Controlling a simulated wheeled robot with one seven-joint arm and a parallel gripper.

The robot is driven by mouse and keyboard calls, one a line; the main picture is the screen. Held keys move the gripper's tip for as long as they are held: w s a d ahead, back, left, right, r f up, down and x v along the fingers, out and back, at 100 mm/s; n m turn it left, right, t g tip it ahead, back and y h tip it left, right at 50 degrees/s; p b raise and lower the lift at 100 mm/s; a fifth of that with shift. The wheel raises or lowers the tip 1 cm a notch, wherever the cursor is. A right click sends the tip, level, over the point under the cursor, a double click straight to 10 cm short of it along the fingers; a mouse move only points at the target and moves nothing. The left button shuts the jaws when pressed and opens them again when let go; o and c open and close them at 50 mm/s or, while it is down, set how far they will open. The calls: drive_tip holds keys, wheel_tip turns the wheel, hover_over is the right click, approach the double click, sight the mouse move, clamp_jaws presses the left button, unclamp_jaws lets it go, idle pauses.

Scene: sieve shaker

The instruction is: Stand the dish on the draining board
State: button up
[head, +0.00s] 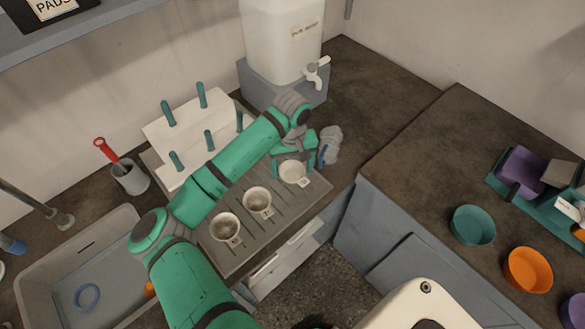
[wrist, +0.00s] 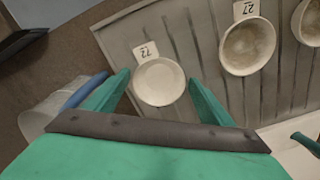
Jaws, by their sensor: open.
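A small white round dish (head: 293,173) with a tag reading 72 sits face up at the right end of the grey ribbed draining board (head: 300,208). It also shows in the wrist view (wrist: 159,83), apparently resting on the board (wrist: 205,30). My gripper (head: 294,164) is open, with one finger on each side of this dish; in the wrist view the fingertips (wrist: 158,78) flank it with small gaps. Two more tagged dishes stand on the board to its left, the middle one (head: 257,202) and the left one (head: 227,228). The middle tag reads 27 in the wrist view.
A white peg rack (head: 185,135) stands behind the board. A water container (head: 283,40) with a tap stands behind my gripper. A crumpled greyish thing (head: 331,145) lies just right of my gripper. A sink (head: 65,260) is at left. Coloured bowls (head: 472,226) stand on the right counter.

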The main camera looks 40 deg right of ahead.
sight(292, 176)
wheel_tip(292, 176, up, 12)
idle(0.4)
drive_tip(key=shift+f, duration=0.1)
idle(0.4)
